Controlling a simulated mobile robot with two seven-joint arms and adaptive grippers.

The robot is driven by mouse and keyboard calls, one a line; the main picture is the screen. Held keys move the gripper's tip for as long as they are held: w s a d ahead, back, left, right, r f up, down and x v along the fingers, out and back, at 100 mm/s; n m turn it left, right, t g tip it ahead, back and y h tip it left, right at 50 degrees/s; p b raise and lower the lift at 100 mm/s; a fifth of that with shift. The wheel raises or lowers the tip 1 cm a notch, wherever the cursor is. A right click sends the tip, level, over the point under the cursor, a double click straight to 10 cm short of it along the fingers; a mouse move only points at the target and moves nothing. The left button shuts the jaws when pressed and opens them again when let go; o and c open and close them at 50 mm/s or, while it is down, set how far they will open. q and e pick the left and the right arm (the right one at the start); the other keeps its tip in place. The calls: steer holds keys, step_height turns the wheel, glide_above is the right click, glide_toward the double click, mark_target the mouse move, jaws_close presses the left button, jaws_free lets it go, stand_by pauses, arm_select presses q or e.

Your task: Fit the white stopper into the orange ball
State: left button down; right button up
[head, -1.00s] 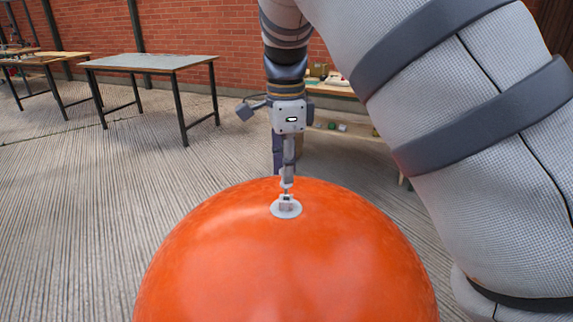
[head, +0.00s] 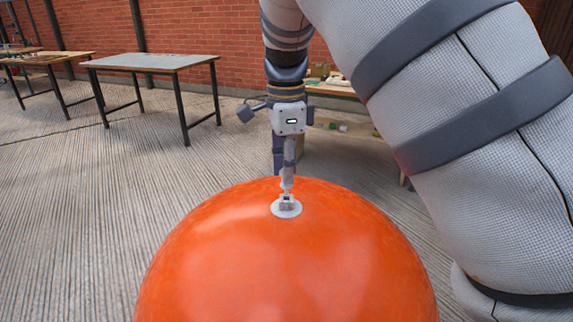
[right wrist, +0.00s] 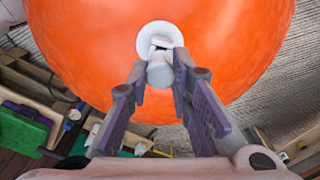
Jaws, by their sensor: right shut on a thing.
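The big orange ball (head: 290,265) fills the lower middle of the head view; it also spans the top of the right wrist view (right wrist: 90,50). A round white valve plate (head: 287,211) lies on its upper side. My right gripper (head: 287,190) is above this plate, pointing down. In the right wrist view its fingertips are shut on the white stopper (right wrist: 160,74), a short pale cylinder. The stopper is at the white plate (right wrist: 150,32); whether it touches or enters the opening is hidden. My left gripper is not in view.
A grey-topped table (head: 150,63) and a wooden table (head: 45,58) stand at the back left. A low wooden bench (head: 340,90) with small items is behind my right gripper. The ribbed floor left of the ball is clear.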

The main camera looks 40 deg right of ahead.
steer(key=shift+f, duration=1.4)
steer(key=o, duration=0.9)
steer(key=shift+f, duration=0.1)
step_height(320, 180, up, 12)
steer(key=shift+r, duration=0.1)
